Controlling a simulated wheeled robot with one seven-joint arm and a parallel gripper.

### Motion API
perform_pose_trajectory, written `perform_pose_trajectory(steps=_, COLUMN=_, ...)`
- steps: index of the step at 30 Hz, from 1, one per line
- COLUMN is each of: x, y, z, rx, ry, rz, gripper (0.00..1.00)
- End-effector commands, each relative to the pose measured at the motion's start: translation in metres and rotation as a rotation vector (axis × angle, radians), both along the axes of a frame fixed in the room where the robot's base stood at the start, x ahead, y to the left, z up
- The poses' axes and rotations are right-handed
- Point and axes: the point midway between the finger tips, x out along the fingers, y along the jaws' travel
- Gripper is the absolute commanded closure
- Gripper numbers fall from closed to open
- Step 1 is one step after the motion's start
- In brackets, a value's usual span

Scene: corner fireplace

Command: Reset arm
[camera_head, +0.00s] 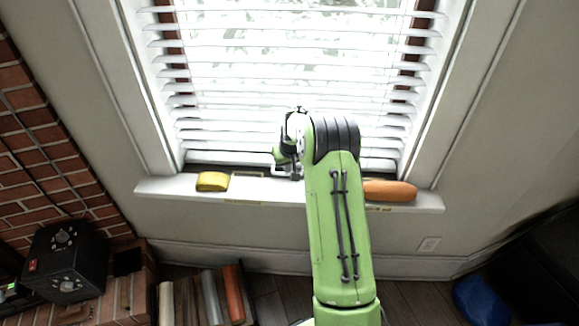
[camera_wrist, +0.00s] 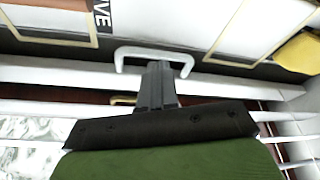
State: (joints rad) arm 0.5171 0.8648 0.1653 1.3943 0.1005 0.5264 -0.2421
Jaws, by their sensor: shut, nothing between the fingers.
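My arm, light green with black joints, reaches up the middle of the head view towards the window. My gripper (camera_head: 288,168) is low in front of the white blinds, just above the window sill (camera_head: 262,190). In the wrist view its narrow dark grey fingers (camera_wrist: 156,84) are together with nothing between them. A white U-shaped piece (camera_wrist: 152,54) shows at their tips; I cannot tell whether they touch it. My arm hides part of the sill.
A yellow object (camera_head: 212,181) lies on the sill to the left, and an orange-brown oblong object (camera_head: 390,190) to the right, close to my arm. White blinds (camera_head: 290,70) hang behind. A black box (camera_head: 65,260) and books (camera_head: 210,296) are at lower left.

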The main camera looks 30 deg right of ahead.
Motion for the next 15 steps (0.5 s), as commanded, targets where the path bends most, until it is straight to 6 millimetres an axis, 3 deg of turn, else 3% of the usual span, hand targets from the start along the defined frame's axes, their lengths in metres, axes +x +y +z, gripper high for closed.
perform_pose_trajectory(steps=1, x=0.001, y=0.003, z=0.026, rx=-0.005, ry=-0.007, rz=0.001, gripper=1.0)
perform_pose_trajectory(steps=7, x=-0.018, y=0.008, z=0.077, rx=-0.006, ry=-0.01, rz=-0.001, gripper=1.0)
perform_pose_trajectory(steps=11, x=-0.027, y=0.011, z=0.1, rx=-0.006, ry=-0.01, rz=-0.001, gripper=1.0)
perform_pose_trajectory(steps=15, x=-0.032, y=0.012, z=0.111, rx=-0.005, ry=-0.007, rz=-0.001, gripper=1.0)
